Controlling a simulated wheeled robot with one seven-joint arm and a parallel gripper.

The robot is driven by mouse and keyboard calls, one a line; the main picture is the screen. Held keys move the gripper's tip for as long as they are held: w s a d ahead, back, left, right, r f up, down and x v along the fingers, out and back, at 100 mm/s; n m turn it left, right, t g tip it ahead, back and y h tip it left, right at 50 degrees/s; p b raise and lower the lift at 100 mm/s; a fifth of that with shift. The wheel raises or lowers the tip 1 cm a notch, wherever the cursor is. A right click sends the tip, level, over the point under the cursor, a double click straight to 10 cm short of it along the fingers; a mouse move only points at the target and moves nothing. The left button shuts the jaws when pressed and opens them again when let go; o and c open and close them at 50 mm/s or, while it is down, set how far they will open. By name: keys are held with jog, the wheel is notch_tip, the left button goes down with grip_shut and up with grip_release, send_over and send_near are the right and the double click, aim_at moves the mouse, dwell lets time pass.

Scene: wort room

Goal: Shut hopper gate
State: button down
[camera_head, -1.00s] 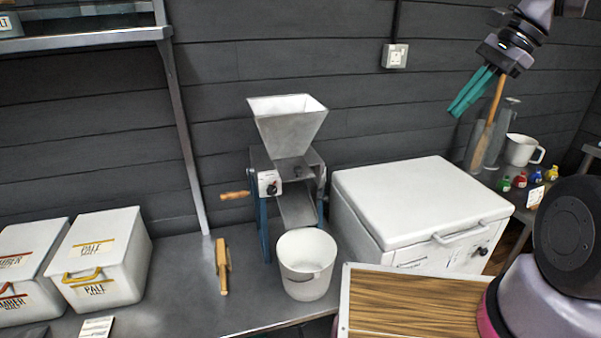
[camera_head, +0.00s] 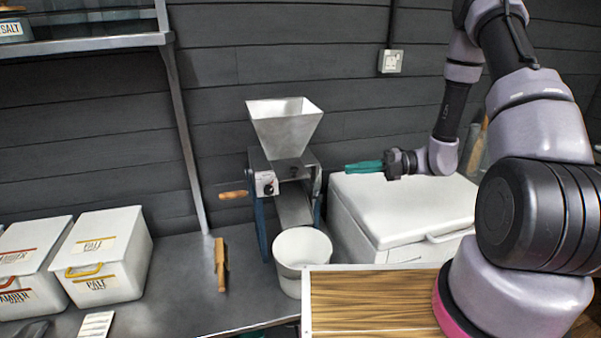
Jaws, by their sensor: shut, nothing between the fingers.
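The hopper (camera_head: 285,127), a grey metal funnel, stands on top of the grain mill (camera_head: 284,185) at the middle of the bench. Under the funnel is a flat metal plate (camera_head: 291,169); I cannot tell whether it is the gate or how far it is open. My gripper (camera_head: 348,168), with teal fingers, is to the right of the mill at about the plate's height, pointing left. It is shut and empty, and appears apart from the mill's right side. A wooden crank handle (camera_head: 233,194) sticks out on the mill's left.
A white bucket (camera_head: 290,282) stands below the mill's chute. A white cool box (camera_head: 405,215) is under my gripper. Two white malt bins (camera_head: 108,287) and a wooden tool (camera_head: 221,264) are at left. A wooden board (camera_head: 370,303) is in front.

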aim_at(304, 172)
jog(key=w+a+f, duration=0.1)
jog(key=a, duration=0.5)
jog(key=w+a+f, duration=0.1)
jog(key=w+a, duration=0.1)
jog(key=a, duration=0.4)
jog(key=shift+a+f, duration=0.25)
jog(key=shift+a, duration=0.15)
jog(key=shift+w, duration=0.1)
jog(key=shift+w+a, duration=0.25)
jog(key=shift+w, duration=0.6)
jog(key=shift+w+a, duration=0.25)
jog(key=shift+w, duration=0.6)
jog(key=shift+w+a, duration=0.25)
jog(key=shift+w, duration=0.6)
jog(key=shift+r, duration=0.1)
jog(key=shift+d, duration=0.1)
